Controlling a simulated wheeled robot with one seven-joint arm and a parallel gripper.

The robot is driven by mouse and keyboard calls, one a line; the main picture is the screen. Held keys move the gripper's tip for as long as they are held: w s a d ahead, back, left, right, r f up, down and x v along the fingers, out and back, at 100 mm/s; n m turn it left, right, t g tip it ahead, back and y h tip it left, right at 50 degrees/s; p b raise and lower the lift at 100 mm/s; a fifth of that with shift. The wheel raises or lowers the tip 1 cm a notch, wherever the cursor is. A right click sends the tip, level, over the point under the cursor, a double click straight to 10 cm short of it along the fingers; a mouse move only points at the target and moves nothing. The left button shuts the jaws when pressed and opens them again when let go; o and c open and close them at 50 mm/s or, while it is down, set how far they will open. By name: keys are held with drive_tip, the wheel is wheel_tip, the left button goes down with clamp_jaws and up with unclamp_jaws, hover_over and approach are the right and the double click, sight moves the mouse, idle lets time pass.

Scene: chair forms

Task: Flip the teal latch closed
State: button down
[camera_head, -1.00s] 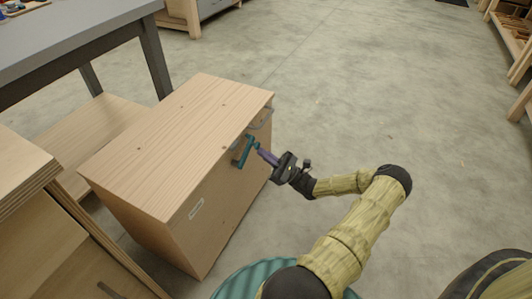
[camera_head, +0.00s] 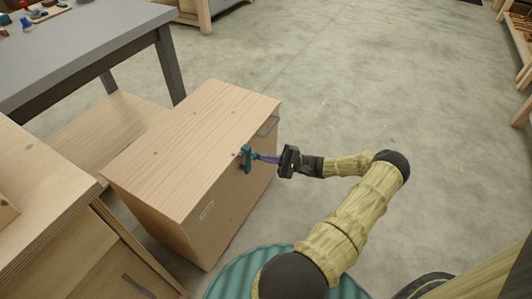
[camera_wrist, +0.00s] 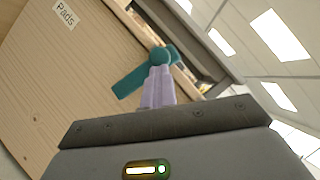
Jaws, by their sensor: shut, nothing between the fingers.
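The teal latch (camera_head: 246,157) is mounted on the side face of a wooden box (camera_head: 186,146), near its top edge. In the wrist view the teal latch (camera_wrist: 146,74) shows a round pivot end at the upper right and a flat arm slanting down to the left. My gripper (camera_head: 259,157) reaches in from the right with its purple fingers at the latch. In the wrist view my gripper (camera_wrist: 159,72) has its fingers shut together, overlapping the latch near its pivot; I cannot tell whether they touch it. Nothing shows between the fingers.
A label reading "Pads" (camera_wrist: 65,14) is on the box face. A grey table (camera_head: 85,50) stands at the back left, and a wooden cabinet (camera_head: 40,180) is at the near left. The concrete floor (camera_head: 340,90) to the right is open.

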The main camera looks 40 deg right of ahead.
drive_tip(key=shift+s+a+r+p, duration=0.1)
drive_tip(key=shift+a+r+p, duration=0.05)
drive_tip(key=shift+a+p, duration=0.2)
idle(0.5)
drive_tip(key=w+d+f+b+v, duration=0.1)
drive_tip(key=w+b+v, duration=0.1)
drive_tip(key=v, duration=1.1)
drive_tip(key=shift+d, duration=0.15)
drive_tip(key=shift+w, duration=0.1)
idle(0.3)
